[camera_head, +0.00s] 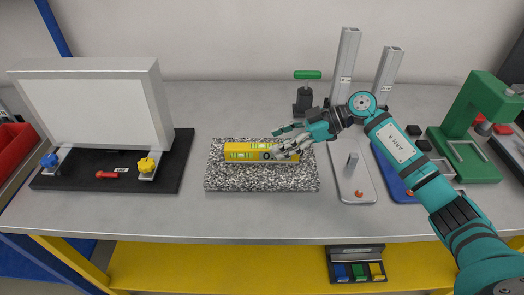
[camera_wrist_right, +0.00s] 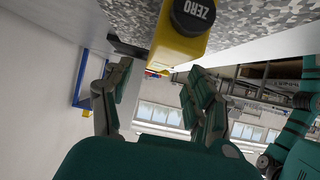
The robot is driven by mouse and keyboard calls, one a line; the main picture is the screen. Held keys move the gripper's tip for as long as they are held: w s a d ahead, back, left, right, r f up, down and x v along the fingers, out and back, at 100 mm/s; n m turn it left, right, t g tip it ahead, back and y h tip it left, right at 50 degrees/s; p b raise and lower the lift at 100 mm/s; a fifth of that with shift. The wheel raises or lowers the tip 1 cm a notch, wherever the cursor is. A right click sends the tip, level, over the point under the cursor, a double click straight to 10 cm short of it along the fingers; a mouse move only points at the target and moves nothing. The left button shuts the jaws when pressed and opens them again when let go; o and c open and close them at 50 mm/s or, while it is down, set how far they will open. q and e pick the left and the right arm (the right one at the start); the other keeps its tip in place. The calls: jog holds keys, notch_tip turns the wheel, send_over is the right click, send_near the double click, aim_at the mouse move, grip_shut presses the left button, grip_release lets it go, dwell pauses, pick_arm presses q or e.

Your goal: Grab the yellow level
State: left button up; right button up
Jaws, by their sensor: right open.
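The yellow level (camera_head: 243,152) lies lengthwise on a speckled granite slab (camera_head: 260,182) in the middle of the bench. My right gripper (camera_head: 280,140) is at the level's right end, its fingers hiding part of that end in the head view. In the right wrist view, the level (camera_wrist_right: 176,50) with its black ZERO knob (camera_wrist_right: 194,14) shows end-on at the top, ahead of my open right gripper (camera_wrist_right: 155,95). The fingers stand apart with the level's end above the gap between them. I cannot tell whether a finger touches it. My left gripper is not in view.
A lightbox (camera_head: 95,107) on a black base stands at left. A green-handled clamp (camera_head: 306,90) and metal posts (camera_head: 345,65) stand behind my right arm. A grey tray (camera_head: 352,190) and a green press (camera_head: 470,130) are at right. The front bench edge is clear.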

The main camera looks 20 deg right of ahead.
aim_at(264, 146)
jog(key=p+x, duration=0.1)
jog(key=x, duration=0.4)
jog(key=shift+w+a, duration=0.1)
jog(key=shift+c, duration=0.3)
grip_shut()
